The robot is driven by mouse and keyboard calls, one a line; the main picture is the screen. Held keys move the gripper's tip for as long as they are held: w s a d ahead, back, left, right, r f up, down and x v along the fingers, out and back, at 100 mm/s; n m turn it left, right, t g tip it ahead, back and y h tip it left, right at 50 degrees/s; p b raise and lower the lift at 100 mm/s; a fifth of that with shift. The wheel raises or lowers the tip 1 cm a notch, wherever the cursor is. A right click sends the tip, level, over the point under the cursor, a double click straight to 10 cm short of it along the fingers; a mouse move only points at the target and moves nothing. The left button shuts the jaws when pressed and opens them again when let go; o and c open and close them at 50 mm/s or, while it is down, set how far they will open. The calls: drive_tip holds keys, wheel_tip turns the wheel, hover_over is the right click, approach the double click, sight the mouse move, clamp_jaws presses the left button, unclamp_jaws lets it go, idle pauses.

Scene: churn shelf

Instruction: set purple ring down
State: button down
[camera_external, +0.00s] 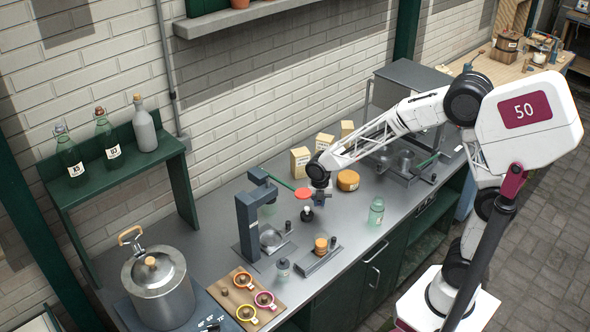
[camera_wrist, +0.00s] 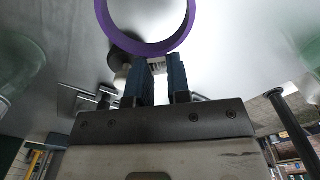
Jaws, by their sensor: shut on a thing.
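The purple ring (camera_wrist: 150,48) shows large at the top of the wrist view, its upper part cut off by the frame. Its lower rim is at the fingertips of my gripper (camera_wrist: 160,62), which is shut on that rim. In the external view my gripper (camera_external: 319,198) points down above the grey counter, right of a red disc on a green handle. I cannot make out the purple ring in the external view; it is too small or hidden there.
A glass jar (camera_external: 376,211) is to the right. A grey press stand (camera_external: 249,225) is to the left. A wooden board (camera_external: 225,290) holds several coloured rings. A yellow round tin (camera_external: 348,180) stands behind.

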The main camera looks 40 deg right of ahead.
hover_over(290, 203)
drive_tip(key=shift+f, duration=0.65)
drive_tip(key=shift+f, duration=1.75)
drive_tip(key=shift+f, duration=0.15)
drive_tip(key=c, duration=1.1)
unclamp_jaws()
wheel_tip(290, 203, up, 12)
drive_tip(key=shift+r, duration=0.15)
